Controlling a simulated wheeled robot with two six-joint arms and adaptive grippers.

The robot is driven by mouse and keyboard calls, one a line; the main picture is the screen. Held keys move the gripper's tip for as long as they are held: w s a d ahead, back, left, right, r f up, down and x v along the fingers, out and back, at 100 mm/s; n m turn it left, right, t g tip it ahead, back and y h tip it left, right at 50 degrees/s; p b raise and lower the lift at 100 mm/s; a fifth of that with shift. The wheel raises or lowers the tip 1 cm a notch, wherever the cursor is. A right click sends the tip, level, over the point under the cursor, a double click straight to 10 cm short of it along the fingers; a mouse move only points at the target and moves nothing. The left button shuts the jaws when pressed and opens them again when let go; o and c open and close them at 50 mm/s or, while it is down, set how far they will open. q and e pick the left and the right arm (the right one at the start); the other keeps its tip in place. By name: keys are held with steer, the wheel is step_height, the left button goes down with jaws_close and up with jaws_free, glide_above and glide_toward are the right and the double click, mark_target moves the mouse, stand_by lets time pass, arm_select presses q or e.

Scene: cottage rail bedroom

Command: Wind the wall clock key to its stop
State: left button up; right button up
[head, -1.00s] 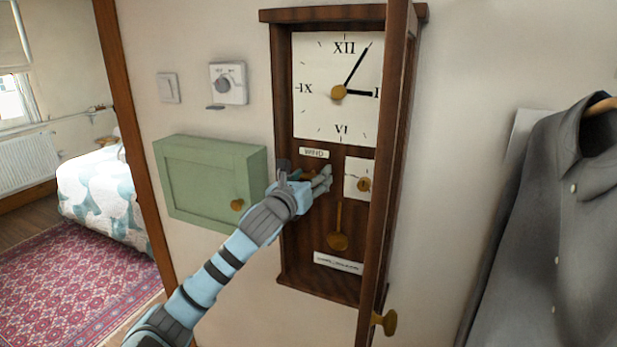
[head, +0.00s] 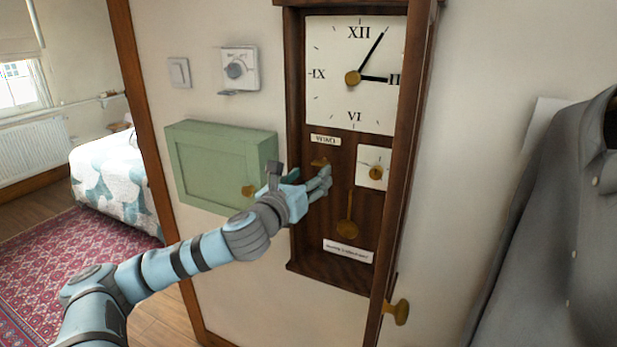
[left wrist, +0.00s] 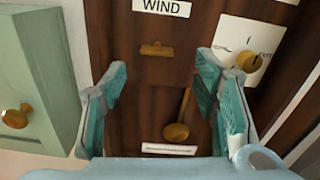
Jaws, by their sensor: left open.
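The wall clock (head: 298,225) hangs with its glazed-frame door (head: 397,200) swung open toward me on the right. The brass winding key (head: 319,162) sits under the WIND label (head: 325,140). In the left wrist view the key (left wrist: 156,49) lies with its bar roughly level, ahead of and between my fingertips. My left gripper (head: 305,183) is open and empty, just below the key and apart from it; it also shows in the left wrist view (left wrist: 160,80). My right gripper is not in view.
A small dial plate (head: 372,168) sits right of the key. The pendulum (head: 348,226) hangs below. A green cabinet (head: 220,168) with a brass knob is close on the left. The open door's brass knob (head: 398,311) juts out lower right. A grey shirt (head: 570,220) hangs at far right.

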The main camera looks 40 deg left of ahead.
mark_target(322, 162)
arm_select(q)
steer(key=s+f+m+b, duration=0.1)
steer(key=s+f+b, duration=0.15)
steer(key=f, duration=0.45)
steer(key=s+f+m+b, duration=0.1)
steer(key=s+f+b, duration=0.1)
steer(key=f+b, duration=0.35)
steer(key=s+d+r+t+y+p, duration=0.1)
steer(key=s+d+r+t, duration=0.1)
steer(key=s+r+t, duration=0.3)
steer(key=w+a+r+p, duration=0.1)
steer(key=w+a+r, duration=0.1)
steer(key=w, duration=0.5)
steer(key=w+a+r+n+p, duration=0.1)
steer(key=w+a+r+p, duration=0.1)
steer(key=w+r, duration=0.2)
steer(key=w, duration=0.3)
steer(key=shift+w+r+g, duration=0.3)
steer(key=shift+r+g, duration=0.05)
steer(key=shift+g, duration=0.05)
steer(key=shift+y, duration=0.3)
steer(key=shift+c, duration=0.4)
